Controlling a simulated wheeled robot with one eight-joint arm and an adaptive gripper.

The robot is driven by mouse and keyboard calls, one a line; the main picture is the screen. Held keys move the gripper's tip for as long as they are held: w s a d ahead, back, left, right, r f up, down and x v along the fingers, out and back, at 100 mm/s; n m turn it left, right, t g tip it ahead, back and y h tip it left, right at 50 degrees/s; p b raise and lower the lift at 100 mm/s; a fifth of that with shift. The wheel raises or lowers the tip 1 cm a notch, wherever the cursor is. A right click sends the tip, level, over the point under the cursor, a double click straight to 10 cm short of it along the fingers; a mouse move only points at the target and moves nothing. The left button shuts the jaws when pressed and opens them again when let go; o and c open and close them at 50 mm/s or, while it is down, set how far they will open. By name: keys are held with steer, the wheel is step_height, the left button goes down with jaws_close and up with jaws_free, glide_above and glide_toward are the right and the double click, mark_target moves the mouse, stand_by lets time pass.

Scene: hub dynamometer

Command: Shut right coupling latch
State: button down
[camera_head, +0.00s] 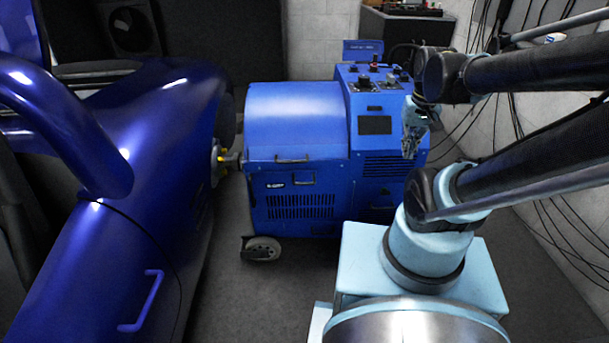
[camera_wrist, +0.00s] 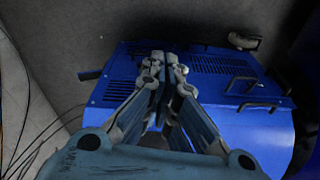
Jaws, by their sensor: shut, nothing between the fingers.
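The hub coupling (camera_head: 221,158), with yellow and metal parts, sits between the dark blue car body and the blue dynamometer cabinet (camera_head: 297,117) in the head view. It is small there, and I cannot make out the right latch or its position. The coupling is not recognisable in the wrist view. My gripper (camera_head: 409,152) hangs pointing down in front of the cabinet's right side, well to the right of the coupling. In the wrist view my gripper (camera_wrist: 163,64) has its fingertips together with nothing between them, in front of the cabinet's vented side.
The blue car (camera_head: 120,215) fills the left. The cabinet has a caster (camera_head: 263,248), a front handle (camera_head: 293,160) and a control panel (camera_head: 372,84). Black cables (camera_head: 530,130) hang along the right wall. Grey floor (camera_head: 225,285) is clear between car and cabinet.

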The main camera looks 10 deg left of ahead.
steer(key=w+a+n+g, duration=0.1)
steer(key=w+a, duration=0.8)
steer(key=a, duration=0.5)
steer(key=w+a+f, duration=0.1)
steer(key=a+f, duration=0.3)
steer(key=a, duration=0.5)
steer(key=w+a+f, duration=0.1)
steer(key=a+f, duration=0.3)
steer(key=a, duration=0.5)
steer(key=shift+f+n+g, duration=0.25)
steer(key=shift+n+g, duration=0.15)
steer(key=shift+w, duration=0.1)
step_height(320, 180, down, 14)
steer(key=shift+a, duration=0.1)
